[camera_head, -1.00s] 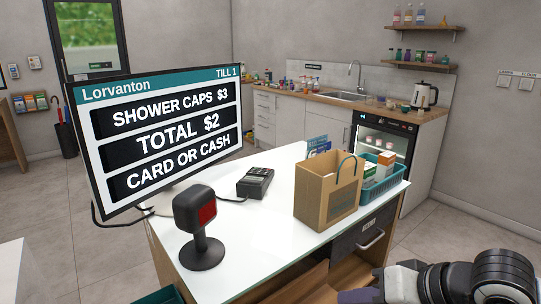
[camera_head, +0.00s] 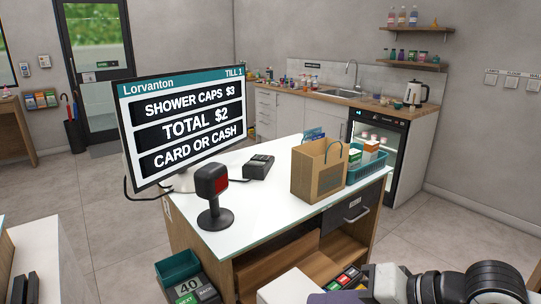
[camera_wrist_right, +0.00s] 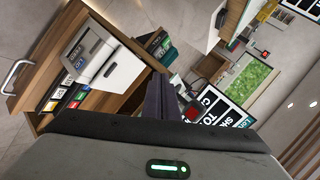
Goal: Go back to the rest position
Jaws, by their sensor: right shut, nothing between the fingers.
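My right gripper (camera_head: 332,297) is at the bottom edge of the head view, low in front of the till counter (camera_head: 270,226). Its arm comes in from the lower right. In the right wrist view its dark purple fingers (camera_wrist_right: 160,98) are together and hold nothing. They point towards the counter's open shelf side, near a white box (camera_wrist_right: 108,62). My left gripper is not in view.
On the counter stand a till screen (camera_head: 190,120), a scanner (camera_head: 214,196), a card reader (camera_head: 258,167), a paper bag (camera_head: 318,171) and a teal basket (camera_head: 367,167). Another white counter (camera_head: 50,255) is at left. The floor at right (camera_head: 450,225) is clear.

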